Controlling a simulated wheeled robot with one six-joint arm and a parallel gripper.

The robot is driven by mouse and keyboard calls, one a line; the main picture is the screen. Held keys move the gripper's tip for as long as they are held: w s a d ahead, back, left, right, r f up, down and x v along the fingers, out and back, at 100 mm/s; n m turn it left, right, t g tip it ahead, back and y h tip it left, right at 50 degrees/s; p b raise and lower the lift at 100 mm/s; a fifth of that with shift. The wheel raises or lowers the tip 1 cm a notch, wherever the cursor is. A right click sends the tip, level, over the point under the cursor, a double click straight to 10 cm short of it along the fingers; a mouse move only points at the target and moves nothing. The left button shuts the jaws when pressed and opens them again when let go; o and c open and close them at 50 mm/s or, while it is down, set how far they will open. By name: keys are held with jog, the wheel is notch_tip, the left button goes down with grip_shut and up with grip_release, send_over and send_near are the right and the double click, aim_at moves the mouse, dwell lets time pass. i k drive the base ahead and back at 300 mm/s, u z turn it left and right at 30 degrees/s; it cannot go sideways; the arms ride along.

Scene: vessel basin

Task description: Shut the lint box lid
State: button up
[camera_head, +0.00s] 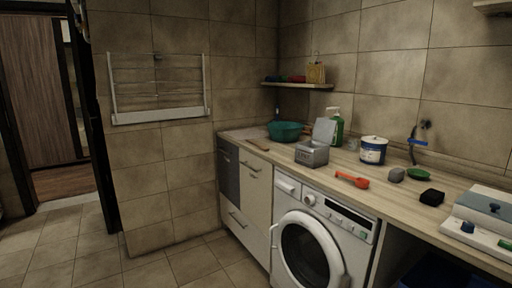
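The lint box is most likely the small grey box (311,154) on the wooden counter, above the left part of the washing machine. Its pale grey lid (324,131) stands raised at the back, so the box is open. The inside of the box is hard to make out. My gripper is not in view.
A green bottle (337,127) stands close behind the lid, and a white-blue tub (373,150) stands to the right. A red scoop (352,180) lies in front. A teal bowl (285,131) is at the left. The floor (190,265) left of the cabinets is clear.

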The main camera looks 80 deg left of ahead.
aim_at(324, 131)
jog(key=u, duration=2.4)
jog(key=i, duration=0.7)
jog(key=u, duration=0.5)
jog(key=i, duration=1.9)
jog(key=z, duration=1.45)
jog(key=i, duration=0.75)
jog(key=z, duration=0.8)
